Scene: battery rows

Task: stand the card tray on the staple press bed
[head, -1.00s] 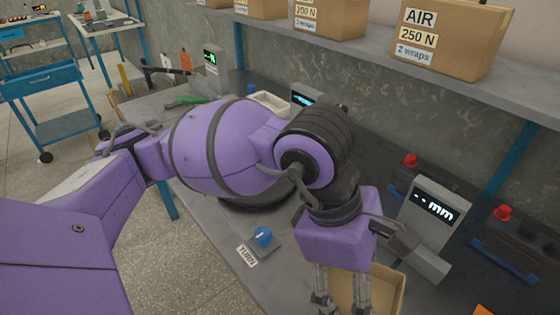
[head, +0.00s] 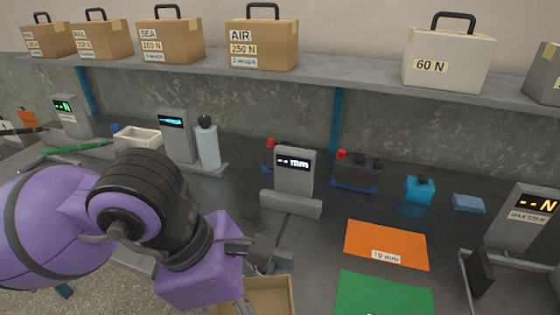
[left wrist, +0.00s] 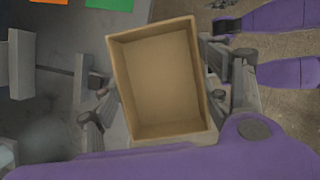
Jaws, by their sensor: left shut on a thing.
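The card tray (head: 268,292) is an open, empty, light brown box at the bottom edge of the head view, partly cut off. In the left wrist view the tray (left wrist: 162,82) fills the middle, with its open top towards the camera. My left gripper (left wrist: 158,98) is shut on it, with fingers at both sides. In the head view its fingertips are mostly cut off or hidden. A grey press-like device with an N display (head: 528,215) stands at the right edge; I cannot tell whether it is the staple press. My right gripper is not in view.
A grey gauge with an mm display (head: 294,172) stands behind the tray. An orange mat (head: 386,242) and a green mat (head: 383,295) lie right of it. A shelf with boxes (head: 262,42) runs above.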

